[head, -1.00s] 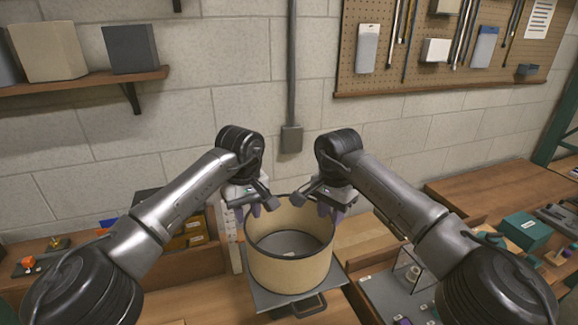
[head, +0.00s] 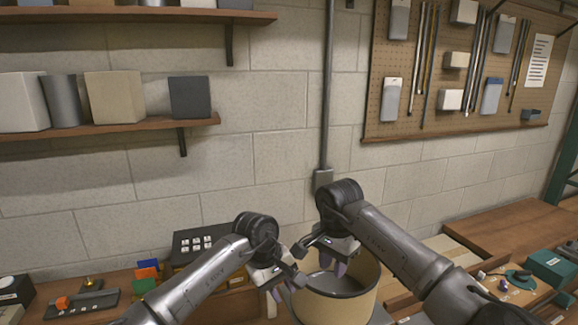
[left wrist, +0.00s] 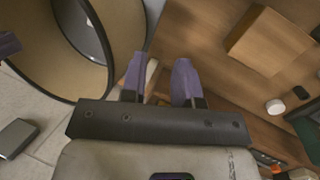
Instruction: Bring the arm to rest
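A tan drum lampshade (head: 352,305) with a dark rim stands upright at the bottom centre of the head view. It also fills the upper left of the left wrist view (left wrist: 40,72). My left gripper (head: 283,290) hangs just left of the shade with its purple fingers pointing down. In the left wrist view its fingers (left wrist: 159,82) are apart with nothing held, beside the shade. My right gripper (head: 333,264) hangs over the shade's far rim area, its two purple fingers apart and empty. A purple finger tip shows at the left edge of the left wrist view.
A dark box with white labels (head: 197,243) and small coloured blocks (head: 147,271) stand on the bench at left. Shelves (head: 120,125) and a pegboard (head: 455,65) are on the wall. A green box (head: 549,266) lies at right.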

